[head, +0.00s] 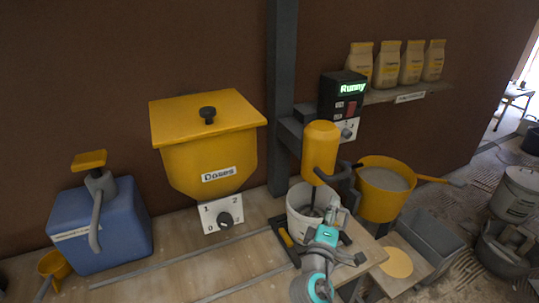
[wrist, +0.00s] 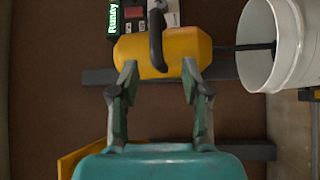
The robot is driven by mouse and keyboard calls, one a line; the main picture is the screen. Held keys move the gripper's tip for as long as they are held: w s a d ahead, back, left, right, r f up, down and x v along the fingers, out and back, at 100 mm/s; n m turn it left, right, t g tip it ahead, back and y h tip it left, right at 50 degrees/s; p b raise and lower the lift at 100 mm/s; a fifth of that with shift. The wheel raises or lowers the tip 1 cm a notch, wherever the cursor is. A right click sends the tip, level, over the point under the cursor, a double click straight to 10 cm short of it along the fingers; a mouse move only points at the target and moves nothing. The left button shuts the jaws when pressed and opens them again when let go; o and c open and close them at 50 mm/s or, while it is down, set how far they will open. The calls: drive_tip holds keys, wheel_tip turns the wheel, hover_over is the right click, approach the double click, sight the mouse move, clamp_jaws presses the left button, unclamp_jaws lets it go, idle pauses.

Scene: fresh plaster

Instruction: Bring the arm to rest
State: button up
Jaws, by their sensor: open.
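My gripper (wrist: 159,68) is open and empty in the wrist view, its two fingers apart and pointing at the yellow mixer body (wrist: 165,50). Whether the fingertips touch the mixer is unclear. In the head view my gripper (head: 335,215) is partly covered by my teal wrist, low in front of the white bucket (head: 297,212). The mixer (head: 320,150) hangs above that bucket with a dark handle (head: 350,172), its shaft reaching down into the bucket. The bucket also shows at the right of the wrist view (wrist: 290,50).
A yellow hopper (head: 210,145) marked Doses and a blue container (head: 105,225) stand left. A black box (head: 340,95) reads Runny. A yellow pan (head: 385,195) of grey material and a grey tub (head: 430,245) are right. The bench (head: 200,275) front is mostly clear.

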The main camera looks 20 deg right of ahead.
drive_tip(key=s+a+f+t+y, duration=0.1)
drive_tip(key=s+a+f+y, duration=0.45)
drive_tip(key=s+f, duration=0.3)
drive_tip(key=s+a+f+y, duration=0.5)
drive_tip(key=s+a+f, duration=0.25)
drive_tip(key=s, duration=0.25)
drive_tip(key=s+a+r+m+y, duration=0.1)
drive_tip(key=s+m, duration=0.1)
drive_tip(key=s, duration=0.5)
drive_tip(key=s+a+r+m+y, duration=0.1)
drive_tip(key=s+a+r+m, duration=0.1)
drive_tip(key=s, duration=0.6)
drive_tip(key=s+a+r+m+y, duration=0.1)
drive_tip(key=s+a+r+m, duration=0.1)
drive_tip(key=s, duration=0.5)
drive_tip(key=shift+s+r+m, duration=0.15)
drive_tip(key=shift+r+m, duration=0.1)
drive_tip(key=shift+m, duration=0.55)
drive_tip(key=shift+c, duration=0.2)
